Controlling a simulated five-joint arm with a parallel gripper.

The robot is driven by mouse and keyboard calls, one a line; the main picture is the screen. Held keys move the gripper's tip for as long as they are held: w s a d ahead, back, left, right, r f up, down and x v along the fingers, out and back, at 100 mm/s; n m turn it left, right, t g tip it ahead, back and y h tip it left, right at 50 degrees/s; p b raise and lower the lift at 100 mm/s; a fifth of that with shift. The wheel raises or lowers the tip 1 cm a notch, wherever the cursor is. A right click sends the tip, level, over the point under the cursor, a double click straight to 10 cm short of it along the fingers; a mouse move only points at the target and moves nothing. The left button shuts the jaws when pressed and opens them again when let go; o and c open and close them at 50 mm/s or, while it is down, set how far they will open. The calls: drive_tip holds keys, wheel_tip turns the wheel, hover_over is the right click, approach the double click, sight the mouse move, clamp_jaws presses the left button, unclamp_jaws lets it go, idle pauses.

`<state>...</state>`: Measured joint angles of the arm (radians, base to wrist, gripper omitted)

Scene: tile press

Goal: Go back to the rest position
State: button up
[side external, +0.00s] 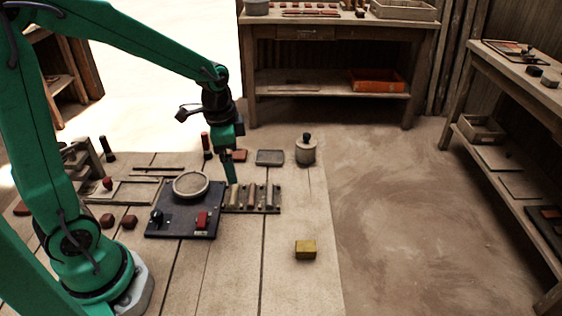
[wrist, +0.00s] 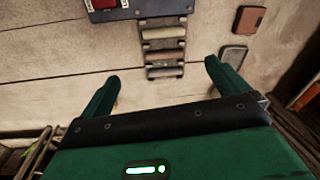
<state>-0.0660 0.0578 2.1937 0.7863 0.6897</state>
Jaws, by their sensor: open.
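My gripper (side external: 232,168) is raised over the far side of the wooden work table (side external: 288,273), fingers pointing down. In the wrist view my gripper (wrist: 163,80) has its two green fingers spread wide with nothing between them. The slotted rack (side external: 252,208) lies beside the dark press plate (side external: 183,222). The dark plate carries a round disc (side external: 191,184) and a red block (side external: 202,219).
A yellow block (side external: 305,250) sits at the table's right front. A lidded pot (side external: 305,151) and a grey tile (side external: 270,157) stand at the far right. Several dark red lumps (side external: 129,222) lie at left. A bench (side external: 340,30) stands behind and shelves (side external: 510,130) stand at right.

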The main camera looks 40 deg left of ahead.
drive_tip(key=s+d+r+n+t, duration=0.2)
drive_tip(key=s+r+n+t, duration=0.2)
drive_tip(key=s+r+n, duration=0.3)
drive_tip(key=shift+s+d+r, duration=0.15)
drive_tip(key=shift+s+r, duration=2)
drive_tip(key=shift+s, duration=0.7)
